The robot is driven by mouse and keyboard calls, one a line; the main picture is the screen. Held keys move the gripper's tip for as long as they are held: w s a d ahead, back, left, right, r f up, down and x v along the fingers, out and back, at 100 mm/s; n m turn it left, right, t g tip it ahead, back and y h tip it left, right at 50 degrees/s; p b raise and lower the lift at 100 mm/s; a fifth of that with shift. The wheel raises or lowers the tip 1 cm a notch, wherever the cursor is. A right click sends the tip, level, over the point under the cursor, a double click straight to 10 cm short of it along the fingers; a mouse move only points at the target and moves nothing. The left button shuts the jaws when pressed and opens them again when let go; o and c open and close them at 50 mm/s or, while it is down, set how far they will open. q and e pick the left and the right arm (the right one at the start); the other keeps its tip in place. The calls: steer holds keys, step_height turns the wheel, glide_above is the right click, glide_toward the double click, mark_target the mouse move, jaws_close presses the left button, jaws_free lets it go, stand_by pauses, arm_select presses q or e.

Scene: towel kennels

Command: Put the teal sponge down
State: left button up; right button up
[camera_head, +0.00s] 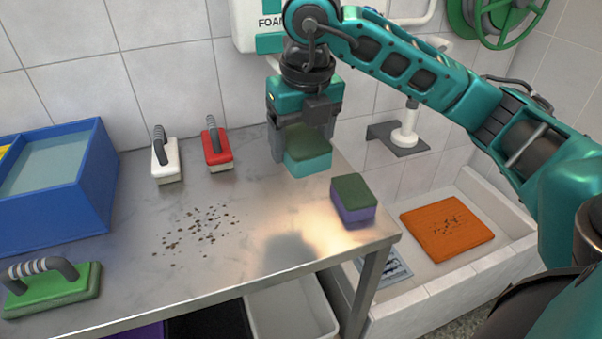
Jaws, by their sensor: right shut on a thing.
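The teal sponge (308,163) has a dark green top layer and is held between the fingers of my right gripper (305,150). The gripper points down and is shut on it, above the right part of the steel table (255,199). A shadow lies on the table below and to the left, and the sponge looks clear of the surface. A purple sponge (353,201) with a dark green top sits on the table near its right edge, to the right of the held sponge. My left gripper is not in view.
A white brush (165,163) and a red brush (217,152) stand at the back. A green brush (52,290) and a blue bin (72,190) are at the left. Dark crumbs (195,231) lie mid-table. A sink (470,266) with an orange cloth (446,230) is at the right.

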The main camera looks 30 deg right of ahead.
mark_target(289, 139)
step_height(289, 139, up, 5)
steer(key=shift+r+p, duration=0.2)
steer(key=shift+p, duration=0.25)
steer(key=shift+f, duration=0.1)
